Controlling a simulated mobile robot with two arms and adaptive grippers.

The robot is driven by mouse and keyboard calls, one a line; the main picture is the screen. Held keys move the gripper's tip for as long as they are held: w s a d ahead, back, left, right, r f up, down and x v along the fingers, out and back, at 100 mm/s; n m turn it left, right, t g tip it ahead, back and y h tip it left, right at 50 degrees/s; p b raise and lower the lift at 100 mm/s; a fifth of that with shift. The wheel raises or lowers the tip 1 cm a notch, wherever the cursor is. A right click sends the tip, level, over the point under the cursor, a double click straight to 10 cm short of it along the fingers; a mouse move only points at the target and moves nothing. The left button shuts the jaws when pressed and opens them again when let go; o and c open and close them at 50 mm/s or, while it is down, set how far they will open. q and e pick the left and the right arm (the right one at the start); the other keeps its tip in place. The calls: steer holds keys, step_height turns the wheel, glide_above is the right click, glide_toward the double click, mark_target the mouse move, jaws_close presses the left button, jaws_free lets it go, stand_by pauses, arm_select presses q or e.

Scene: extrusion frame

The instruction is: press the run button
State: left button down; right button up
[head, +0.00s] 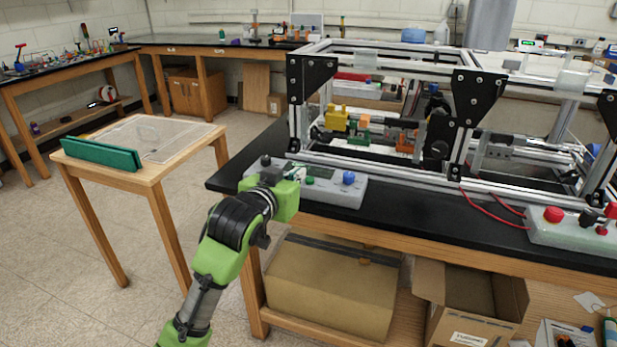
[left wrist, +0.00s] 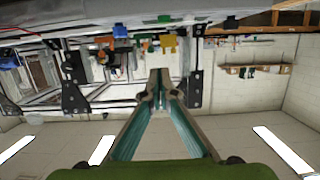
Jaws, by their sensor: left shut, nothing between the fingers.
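A pale control box (head: 338,190) lies along the front left edge of the black bench. It carries a dark display, a blue knob (head: 348,178) and a dark knob (head: 265,160). My left gripper (head: 301,173) is over the left part of this box and hides some of it. Its closed, empty fingers also show in the left wrist view (left wrist: 158,78). I cannot tell whether the tips touch the box. A second control box (head: 575,236) at the right has a red button (head: 553,214) and other controls. I cannot tell which control is the run button. My right gripper is out of view.
An aluminium extrusion frame (head: 375,170) with black corner plates stands just behind the control boxes. Red wires (head: 492,211) run to the right box. A small wooden table (head: 190,160) with a green holder stands at the left. Cardboard boxes (head: 332,290) sit under the bench.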

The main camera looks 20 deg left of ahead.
arm_select(q)
glide_above(310, 181)
steer(key=s, duration=0.2)
step_height(310, 181, down, 2)
steer(key=f, duration=0.3)
steer(key=shift+w+d+p, duration=0.25)
steer(key=shift+d+p, duration=0.15)
steer(key=shift+f, duration=0.8)
